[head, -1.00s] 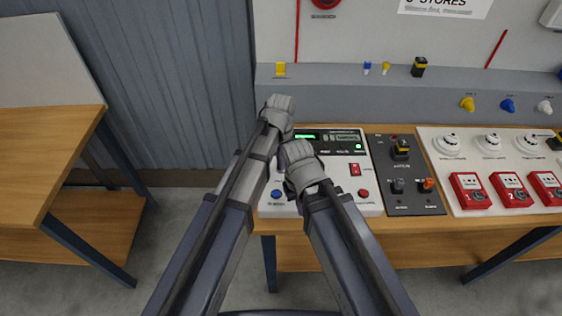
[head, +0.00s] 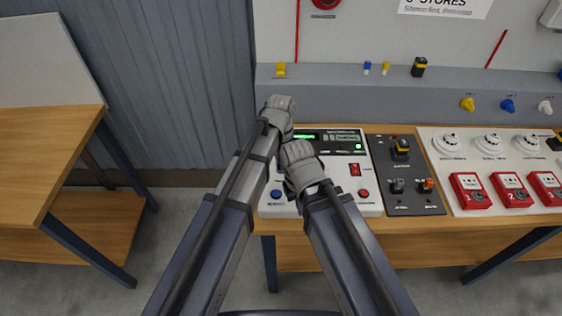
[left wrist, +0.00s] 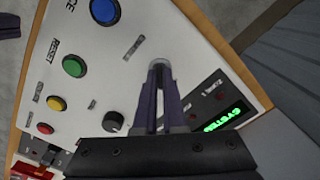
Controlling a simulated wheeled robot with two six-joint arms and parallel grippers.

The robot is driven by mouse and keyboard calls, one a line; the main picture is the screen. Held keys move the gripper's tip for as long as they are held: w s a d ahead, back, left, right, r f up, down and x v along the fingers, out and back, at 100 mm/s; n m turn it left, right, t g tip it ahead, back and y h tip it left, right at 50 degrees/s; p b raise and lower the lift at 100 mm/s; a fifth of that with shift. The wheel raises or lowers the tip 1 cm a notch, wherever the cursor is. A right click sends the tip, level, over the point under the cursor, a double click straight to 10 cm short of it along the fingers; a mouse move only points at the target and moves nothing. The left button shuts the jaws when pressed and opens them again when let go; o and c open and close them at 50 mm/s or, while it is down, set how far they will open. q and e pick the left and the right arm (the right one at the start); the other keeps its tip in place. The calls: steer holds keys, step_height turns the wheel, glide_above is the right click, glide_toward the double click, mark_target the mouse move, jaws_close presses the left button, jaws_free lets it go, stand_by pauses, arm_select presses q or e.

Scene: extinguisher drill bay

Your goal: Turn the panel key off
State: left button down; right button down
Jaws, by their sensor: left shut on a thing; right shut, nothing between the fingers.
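The white control panel (head: 345,205) sits on the bench in the head view; its pale face (left wrist: 100,90) fills much of the left wrist view. My left gripper (left wrist: 160,72) points down at the panel face, its fingers shut together on a small grey key (left wrist: 159,63), mostly hidden between the tips. Which way the key is turned cannot be told. In the head view my left gripper (head: 279,104) hides the key. My right gripper (head: 297,155) is just below it, over the panel, shut and empty, with its fingertips hidden from sight.
Close to my left fingers are a black knob (left wrist: 115,122) and a lit green display (left wrist: 222,119). Blue (left wrist: 104,11), green (left wrist: 74,66), yellow (left wrist: 56,103) and red (left wrist: 45,128) buttons line the panel. A dark switch box (head: 405,175) stands right of it.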

arm_select(q)
steer(key=n, duration=0.4)
steer(key=shift+n, duration=2.2)
steer(key=c, duration=1)
jaws_free()
steer(key=shift+r, duration=0.15)
arm_select(e)
steer(key=shift+r, duration=0.1)
